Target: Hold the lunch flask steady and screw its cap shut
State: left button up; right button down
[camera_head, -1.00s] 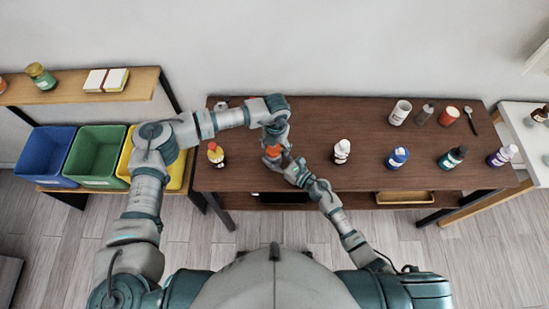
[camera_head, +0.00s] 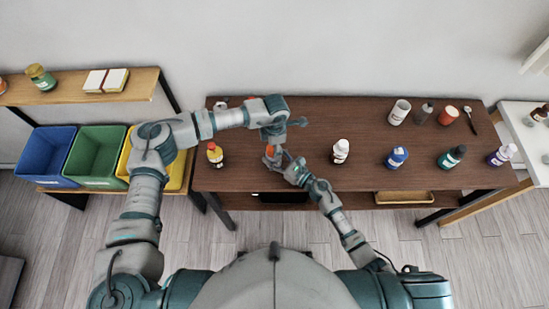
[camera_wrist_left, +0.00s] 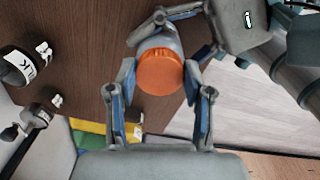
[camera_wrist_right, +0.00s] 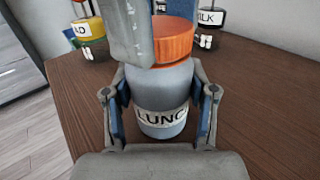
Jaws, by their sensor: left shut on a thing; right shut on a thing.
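The lunch flask (camera_wrist_right: 162,90) is a grey cylinder with a white label reading "LUNC", standing upright on the brown table. Its orange cap (camera_wrist_right: 178,40) sits on top and shows from above in the left wrist view (camera_wrist_left: 160,73). My right gripper (camera_wrist_right: 162,112) is shut around the flask's body from the side. My left gripper (camera_wrist_left: 160,85) is above the flask with its fingers on both sides of the cap, shut on it. In the head view, the flask is mostly hidden by my arms, and only a bit of orange (camera_head: 270,151) shows between the grippers.
On the table (camera_head: 370,172) stand a yellow-and-red bottle (camera_head: 215,155), a white bottle (camera_head: 341,151), a blue bottle (camera_head: 397,158) and a teal bottle (camera_head: 452,157). A white cup (camera_head: 399,112) and a red cup (camera_head: 449,116) stand at the back right. Bins (camera_head: 96,158) are at left.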

pick_arm(q)
jog(key=o, duration=1.1)
jog(key=shift+s+d+f, duration=0.15)
jog(key=shift+s+d, duration=0.15)
jog(key=shift+s, duration=0.05)
jog(key=shift+c, duration=0.2)
pick_arm(e)
jog(key=shift+a, duration=0.2)
pick_arm(q)
jog(key=o, duration=0.3)
jog(key=shift+w+a, duration=0.2)
pick_arm(e)
jog(key=shift+w, duration=0.1)
pick_arm(q)
notch_tip(320, 180, up, 12)
pick_arm(e)
jog(key=shift+d, duration=0.1)
jog(key=shift+c, duration=1.3)
grip_release()
